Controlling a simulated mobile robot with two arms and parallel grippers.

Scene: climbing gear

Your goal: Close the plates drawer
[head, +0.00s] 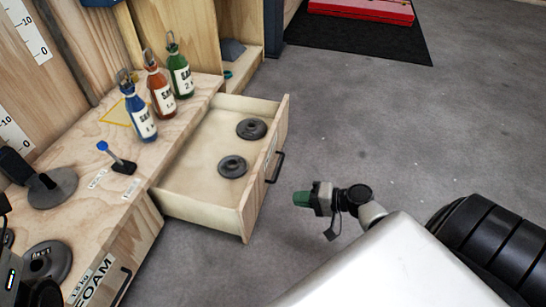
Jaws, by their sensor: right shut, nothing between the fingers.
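The plates drawer (190,200) is pulled out from the wooden bench, with its front panel (262,170) facing right. A dark bar handle (276,168) is on that panel. Two dark round plates lie inside, one farther back (251,128) and one nearer (233,166). My right gripper (302,198), with green fingertips, is shut and empty. In the picture it is right of the drawer front, below the handle, and appears apart from both. My left gripper's fingers do not show.
Blue, red and green labelled bottles (162,92) stand on the bench top (180,125) behind the drawer. More dark plates (45,262) sit at the lower left. Grey floor (390,130) right of the drawer is clear. A red item (360,10) lies on a black mat (390,40) at the back.

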